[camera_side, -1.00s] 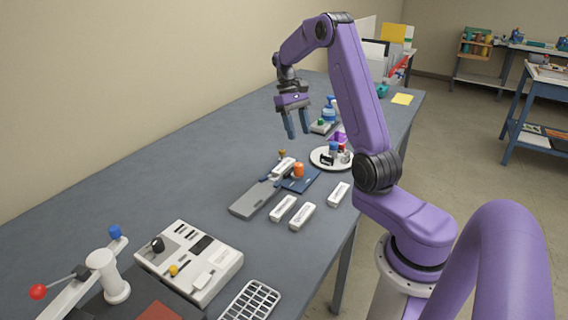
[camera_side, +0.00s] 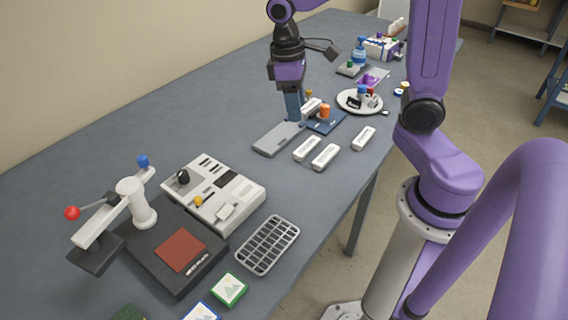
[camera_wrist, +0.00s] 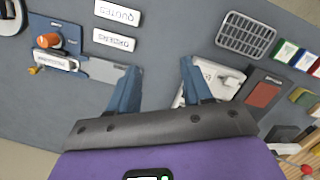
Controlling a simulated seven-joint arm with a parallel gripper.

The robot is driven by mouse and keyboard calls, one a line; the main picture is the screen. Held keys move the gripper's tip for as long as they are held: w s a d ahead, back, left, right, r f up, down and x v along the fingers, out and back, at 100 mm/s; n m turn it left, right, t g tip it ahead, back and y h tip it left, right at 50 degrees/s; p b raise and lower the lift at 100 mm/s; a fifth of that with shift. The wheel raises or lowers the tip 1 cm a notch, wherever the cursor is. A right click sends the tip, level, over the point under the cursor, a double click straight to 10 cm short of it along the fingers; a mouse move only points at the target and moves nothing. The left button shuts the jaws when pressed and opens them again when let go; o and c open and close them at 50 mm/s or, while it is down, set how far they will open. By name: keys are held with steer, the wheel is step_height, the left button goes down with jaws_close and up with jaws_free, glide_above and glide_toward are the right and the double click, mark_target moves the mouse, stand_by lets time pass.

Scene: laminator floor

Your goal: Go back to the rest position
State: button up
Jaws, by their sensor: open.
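My gripper (camera_side: 293,112) is open and empty in the side view, its fingers pointing down over the bench (camera_side: 120,125). It hangs by the far side of a grey flat plate (camera_side: 278,138), seen edge-on. In the wrist view my gripper (camera_wrist: 160,70) shows its two blue fingers well apart, with only bare bench between the tips. The grey plate also shows in the wrist view (camera_wrist: 104,70), partly behind one finger. The exact height of the fingertips above the bench is hard to tell.
A blue board (camera_side: 326,124) with an orange knob (camera_side: 324,112), white labelled blocks (camera_side: 307,148) and a round plate (camera_side: 348,107) stand close by. A white control box (camera_side: 228,205), a lever press (camera_side: 138,205) and a wire rack (camera_side: 268,245) are nearer the camera. The left bench is bare.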

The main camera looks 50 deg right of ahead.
steer(key=s+a+n, duration=0.2)
steer(key=s+n, duration=0.1)
steer(key=s, duration=0.6)
steer(key=s+a+f+n+t+y, duration=0.1)
steer(key=s+n, duration=0.3)
steer(key=s, duration=0.5)
steer(key=shift+a+f+t, duration=0.2)
steer(key=shift+a+t, duration=0.1)
steer(key=shift+a, duration=0.45)
steer(key=shift+w, duration=0.1)
